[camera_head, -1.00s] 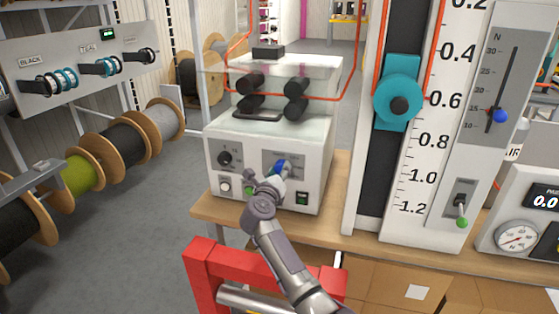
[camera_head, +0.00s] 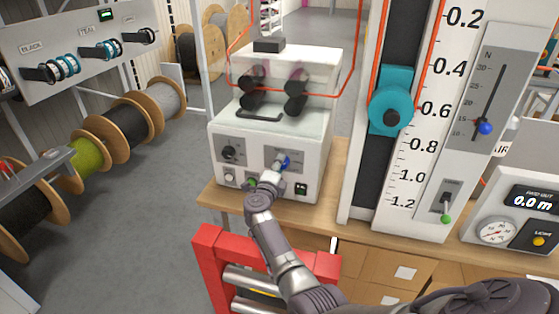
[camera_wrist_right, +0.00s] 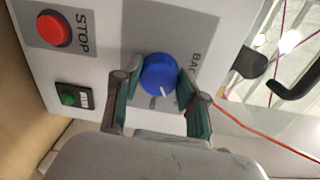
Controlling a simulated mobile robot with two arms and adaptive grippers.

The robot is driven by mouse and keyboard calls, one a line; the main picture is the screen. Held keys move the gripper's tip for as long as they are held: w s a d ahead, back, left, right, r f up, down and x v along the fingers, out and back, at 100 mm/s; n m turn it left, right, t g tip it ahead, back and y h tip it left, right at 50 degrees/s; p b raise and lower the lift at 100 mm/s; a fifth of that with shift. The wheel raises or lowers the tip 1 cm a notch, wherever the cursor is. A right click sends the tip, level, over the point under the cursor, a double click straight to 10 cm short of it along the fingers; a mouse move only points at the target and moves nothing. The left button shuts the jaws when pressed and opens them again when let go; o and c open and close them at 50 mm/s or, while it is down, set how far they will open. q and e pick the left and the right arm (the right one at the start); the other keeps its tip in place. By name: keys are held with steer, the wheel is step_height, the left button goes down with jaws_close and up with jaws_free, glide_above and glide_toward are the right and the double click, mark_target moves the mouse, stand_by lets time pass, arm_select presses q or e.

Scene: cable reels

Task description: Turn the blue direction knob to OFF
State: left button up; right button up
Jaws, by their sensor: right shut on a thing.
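The blue direction knob (camera_head: 285,162) is on the front panel of the white machine (camera_head: 228,180) in the head view. My right gripper (camera_head: 278,169) is at this knob. In the right wrist view the blue knob (camera_wrist_right: 160,74) sits between the two fingers of my right gripper (camera_wrist_right: 158,88), which is shut on it. A white pointer mark shows on the knob's lower edge. The panel lettering beside it is partly hidden, with "BA" readable, so I cannot tell which position the mark points to. My left gripper is not in view.
A red STOP button (camera_wrist_right: 53,30) and a green button (camera_wrist_right: 68,98) are on the same panel. A black knob (camera_head: 229,152) is left of the blue one. A red frame (camera_head: 208,262) stands below the wooden bench (camera_head: 330,205). Cable reels (camera_head: 120,140) line the left.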

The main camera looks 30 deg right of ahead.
steer(key=shift+a+n+p, duration=0.1)
steer(key=shift+n+p, duration=0.5)
steer(key=shift+n, duration=0.5)
steer(key=shift+f, duration=0.1)
steer(key=o, duration=1.1)
steer(key=shift+w, duration=0.1)
steer(key=shift+o, duration=0.2)
